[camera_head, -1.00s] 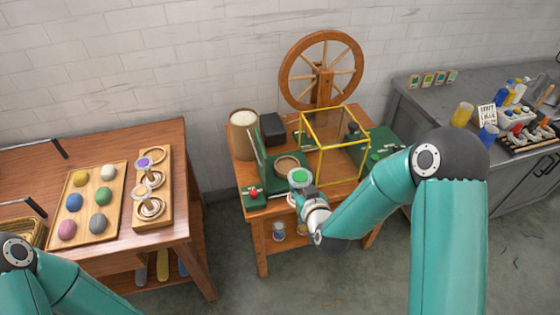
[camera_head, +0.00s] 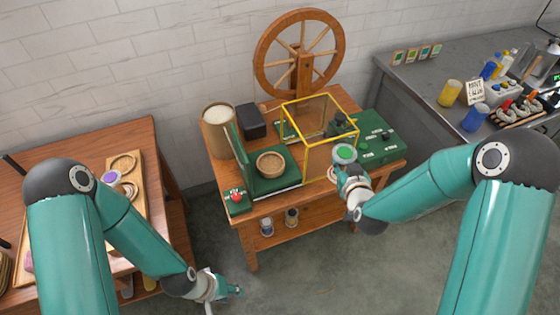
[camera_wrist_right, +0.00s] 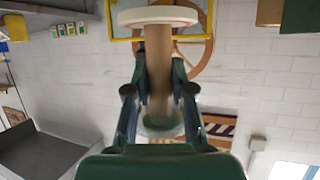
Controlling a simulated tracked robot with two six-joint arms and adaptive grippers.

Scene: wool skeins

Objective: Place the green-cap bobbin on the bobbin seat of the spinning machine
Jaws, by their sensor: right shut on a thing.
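The green-cap bobbin (camera_head: 343,153) is in my right gripper (camera_head: 346,168), in front of the yellow-framed guard. In the right wrist view the bobbin's pale core (camera_wrist_right: 158,62) runs between the two fingers, with a white flange at one end. My right gripper is shut on it. The spinning machine (camera_head: 375,140) is green, with a yellow frame (camera_head: 310,120) and a button panel. A dark fitting (camera_head: 340,120) stands inside the frame; I cannot tell if it is the bobbin seat. My left gripper (camera_head: 232,291) hangs low between the tables, its opening unclear.
A wooden bowl (camera_head: 270,162) sits on a green stand left of the frame. A red button box (camera_head: 237,200) is at the table's front left corner. A wooden wheel (camera_head: 300,62) stands behind. A purple-topped bobbin (camera_head: 111,178) is on the left table.

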